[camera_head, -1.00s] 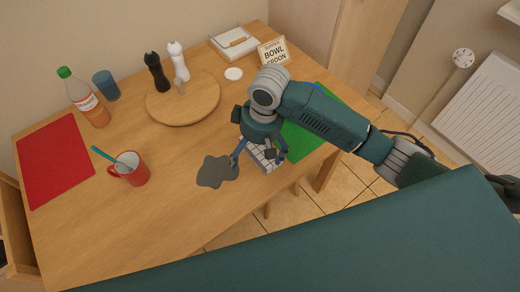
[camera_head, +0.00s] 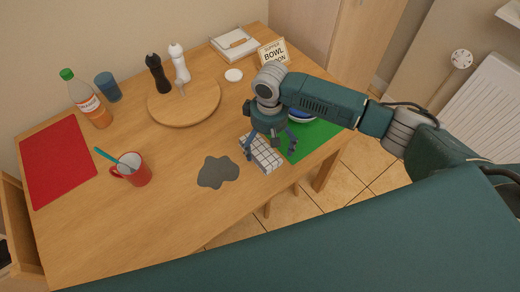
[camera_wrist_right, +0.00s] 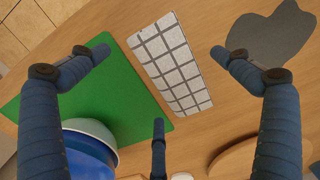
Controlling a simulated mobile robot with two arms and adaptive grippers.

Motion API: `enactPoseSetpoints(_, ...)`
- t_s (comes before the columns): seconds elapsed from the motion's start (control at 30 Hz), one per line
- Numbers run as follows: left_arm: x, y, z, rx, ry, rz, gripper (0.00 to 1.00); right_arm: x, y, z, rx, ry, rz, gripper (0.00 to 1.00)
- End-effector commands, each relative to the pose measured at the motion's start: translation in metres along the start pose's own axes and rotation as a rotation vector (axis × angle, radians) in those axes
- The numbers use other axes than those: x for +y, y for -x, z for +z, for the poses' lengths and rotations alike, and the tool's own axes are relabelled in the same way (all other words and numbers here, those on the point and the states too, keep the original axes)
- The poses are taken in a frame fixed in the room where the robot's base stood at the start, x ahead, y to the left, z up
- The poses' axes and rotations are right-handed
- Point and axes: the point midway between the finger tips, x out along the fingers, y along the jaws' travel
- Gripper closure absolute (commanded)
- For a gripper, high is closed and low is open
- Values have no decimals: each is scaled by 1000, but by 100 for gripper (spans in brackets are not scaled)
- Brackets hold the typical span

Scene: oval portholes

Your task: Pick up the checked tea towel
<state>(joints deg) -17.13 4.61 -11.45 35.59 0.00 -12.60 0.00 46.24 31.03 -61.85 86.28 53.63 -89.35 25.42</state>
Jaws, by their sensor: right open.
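The checked tea towel (camera_head: 263,156) is white with dark grid lines. It lies flat and folded into a narrow rectangle on the wooden table, along the left edge of the green mat. My right gripper (camera_head: 269,152) is open and empty above it, fingers pointing down. In the right wrist view, the towel (camera_wrist_right: 172,62) shows between the spread fingers of the gripper (camera_wrist_right: 160,52), and none visibly touches it. My left gripper is not in view.
A blue and white bowl (camera_head: 301,116) stands on the green mat (camera_head: 318,132), close to the right gripper. A grey splash-shaped patch (camera_head: 218,172) lies left of the towel. A round board (camera_head: 185,105) with two mills and a red mug (camera_head: 137,172) are farther left.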

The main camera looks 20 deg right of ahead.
Motion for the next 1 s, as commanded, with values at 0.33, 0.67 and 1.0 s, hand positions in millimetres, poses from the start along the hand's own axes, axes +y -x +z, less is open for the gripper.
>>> enactPoseSetpoints(0.33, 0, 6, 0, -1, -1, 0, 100, -1, -28, 0, 1, 2, 1, 0)
enactPoseSetpoints(0.67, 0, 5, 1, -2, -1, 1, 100, -1, -28, 0, 1, 2, 1, 40)
enactPoseSetpoints(1.0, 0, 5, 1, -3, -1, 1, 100, -1, -27, 0, 1, 2, 0, 48)
